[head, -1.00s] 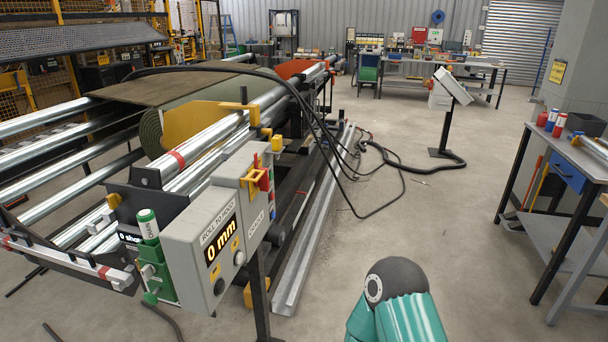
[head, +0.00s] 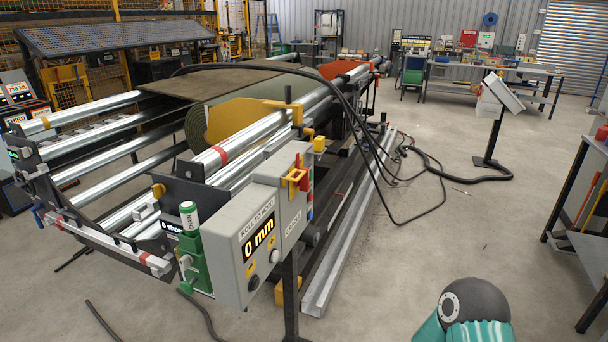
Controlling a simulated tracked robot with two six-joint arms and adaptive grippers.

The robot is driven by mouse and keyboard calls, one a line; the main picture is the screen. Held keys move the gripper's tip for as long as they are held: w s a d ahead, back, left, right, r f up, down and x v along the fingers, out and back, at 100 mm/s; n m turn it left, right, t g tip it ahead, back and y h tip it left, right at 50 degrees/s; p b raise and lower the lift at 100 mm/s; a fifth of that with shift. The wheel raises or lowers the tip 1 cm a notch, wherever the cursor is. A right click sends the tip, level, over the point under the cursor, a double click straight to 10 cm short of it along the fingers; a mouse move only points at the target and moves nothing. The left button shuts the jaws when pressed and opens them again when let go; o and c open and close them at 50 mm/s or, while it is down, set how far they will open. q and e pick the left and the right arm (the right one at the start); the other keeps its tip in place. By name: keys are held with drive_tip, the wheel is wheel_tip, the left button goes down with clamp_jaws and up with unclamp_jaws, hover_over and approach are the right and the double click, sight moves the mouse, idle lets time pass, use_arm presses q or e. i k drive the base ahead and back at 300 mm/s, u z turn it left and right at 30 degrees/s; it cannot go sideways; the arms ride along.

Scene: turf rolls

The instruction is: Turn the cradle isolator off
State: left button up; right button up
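The cradle isolator is a grey box (head: 289,218) labelled CRADLE, on a post at the near end of the roll cradle. A yellow handle (head: 294,180) sits on its face, with red and blue parts beside it; I cannot tell its on or off position. A grey box with an orange "0 mm" display (head: 258,239), labelled ROLL TO HOOK, adjoins it on the left. Neither gripper shows. Only a teal and dark rounded part of my own arm (head: 471,318) shows at the bottom right, well apart from the isolator.
The cradle's steel rollers (head: 95,137) and a partly unrolled turf roll (head: 245,120) fill the left and middle. Black cables (head: 405,220) lie on the floor to the right. A grey pedestal panel (head: 503,93) stands farther back. Open concrete floor lies right of the cradle.

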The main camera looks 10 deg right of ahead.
sight(303, 184)
drive_tip(key=u, duration=0.05)
drive_tip(key=i, duration=0.95)
drive_tip(key=z, duration=0.1)
